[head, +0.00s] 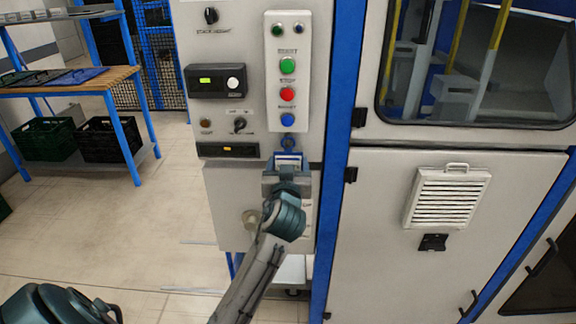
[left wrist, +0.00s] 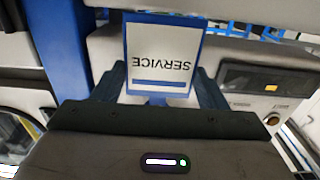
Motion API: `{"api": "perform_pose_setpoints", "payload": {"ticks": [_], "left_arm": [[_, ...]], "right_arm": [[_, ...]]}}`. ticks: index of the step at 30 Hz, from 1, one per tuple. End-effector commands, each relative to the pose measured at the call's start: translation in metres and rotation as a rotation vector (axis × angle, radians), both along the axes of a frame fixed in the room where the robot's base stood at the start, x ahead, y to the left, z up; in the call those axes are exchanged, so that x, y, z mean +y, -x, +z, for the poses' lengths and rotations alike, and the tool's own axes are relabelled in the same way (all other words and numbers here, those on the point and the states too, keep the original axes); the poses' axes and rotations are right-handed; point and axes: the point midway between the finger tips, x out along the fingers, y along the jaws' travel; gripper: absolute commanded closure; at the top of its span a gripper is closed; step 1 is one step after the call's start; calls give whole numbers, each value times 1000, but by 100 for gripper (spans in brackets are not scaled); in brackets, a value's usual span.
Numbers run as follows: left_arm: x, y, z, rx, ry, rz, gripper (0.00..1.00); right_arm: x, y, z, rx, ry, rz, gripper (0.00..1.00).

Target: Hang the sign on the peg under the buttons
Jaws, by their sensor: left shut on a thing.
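The sign is a small white plate with a blue edge. It shows in the head view (head: 289,158) just below the button panel, and in the left wrist view (left wrist: 162,48), where its word SERVICE reads upside down. My left gripper (head: 287,180) is shut on the sign, its fingers on either side of the lower part. A dark blue ring-like shape (head: 288,141) shows above the sign, just under the blue button (head: 288,119). I cannot make out the peg separately, nor tell whether the sign hangs on it. My right gripper is not in view.
The button panel (head: 275,75) is on a grey cabinet face, with a dark display (head: 228,150) to the left of the sign. A blue post (head: 338,150) stands close on the right. Open floor (head: 175,210) lies to the left, before a shelf with crates (head: 108,139).

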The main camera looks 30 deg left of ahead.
Motion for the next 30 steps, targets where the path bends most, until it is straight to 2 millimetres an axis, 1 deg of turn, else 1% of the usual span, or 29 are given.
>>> {"api": "perform_pose_setpoints", "payload": {"ticks": [2,3,6,14,17,20,26,30], "left_arm": [[0,0,0,0,0,0,56],[0,0,0,0,0,0,26],[0,0,0,0,0,0,8],[0,0,0,0,0,0,8],[-3,4,-1,1,1,-1,8],[-10,15,-3,0,4,-1,8],[-32,52,-4,-1,6,0,8],[-44,72,-3,-1,7,0,8]], "right_arm": [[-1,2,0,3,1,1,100],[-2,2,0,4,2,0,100],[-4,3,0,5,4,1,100],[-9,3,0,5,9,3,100],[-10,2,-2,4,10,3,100],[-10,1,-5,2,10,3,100],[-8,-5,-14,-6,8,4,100],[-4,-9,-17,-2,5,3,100]]}}
